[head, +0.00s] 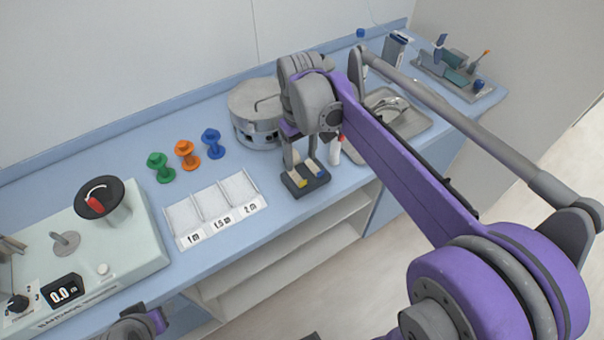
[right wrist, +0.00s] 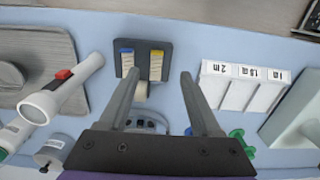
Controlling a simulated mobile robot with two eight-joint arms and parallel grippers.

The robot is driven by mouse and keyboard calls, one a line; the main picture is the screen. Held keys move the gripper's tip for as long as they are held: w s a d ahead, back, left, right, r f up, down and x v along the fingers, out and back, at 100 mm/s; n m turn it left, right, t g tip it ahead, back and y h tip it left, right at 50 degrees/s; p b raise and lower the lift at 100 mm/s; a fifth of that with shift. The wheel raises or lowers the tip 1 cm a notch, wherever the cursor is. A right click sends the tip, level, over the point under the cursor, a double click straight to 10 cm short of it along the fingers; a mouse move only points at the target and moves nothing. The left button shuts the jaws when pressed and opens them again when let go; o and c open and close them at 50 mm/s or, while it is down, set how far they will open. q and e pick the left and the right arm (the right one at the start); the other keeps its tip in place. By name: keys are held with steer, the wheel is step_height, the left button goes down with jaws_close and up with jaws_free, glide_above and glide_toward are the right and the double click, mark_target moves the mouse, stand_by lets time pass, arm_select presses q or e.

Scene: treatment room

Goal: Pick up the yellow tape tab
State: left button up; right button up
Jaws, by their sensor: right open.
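The yellow tape tab (head: 302,183) sits on a dark tape holder (head: 294,192) near the counter's front edge, beside a blue tab (head: 320,174). In the right wrist view, the yellow tab (right wrist: 157,58) is on the holder's right side and the blue tab (right wrist: 127,57) on its left. My right gripper (head: 301,166) is over the holder, pointing down. In the right wrist view, my right gripper (right wrist: 159,76) is open and empty, its fingers either side of the yellow tab's line. Its height above the tab is hard to tell. My left gripper's jaws are not seen.
A flashlight-like white tool (right wrist: 60,88) lies near the holder. A labelled white tray (head: 215,205), coloured spools (head: 187,154), a round metal drum (head: 255,108) and a metal tray (head: 412,122) share the blue counter. A pale machine (head: 120,250) stands at left.

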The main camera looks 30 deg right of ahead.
mark_target(303, 181)
steer(key=f, duration=0.3)
steer(key=shift+s+a+f, duration=0.15)
steer(key=shift+s+f, duration=0.1)
steer(key=shift+f, duration=0.15)
steer(key=shift+w+f, duration=0.1)
steer(key=shift+f, duration=0.5)
steer(key=f, duration=0.2)
steer(key=d+f, duration=0.1)
steer(key=f, duration=0.1)
steer(key=shift+f, duration=0.25)
steer(key=shift+a, duration=0.1)
steer(key=c, duration=0.9)
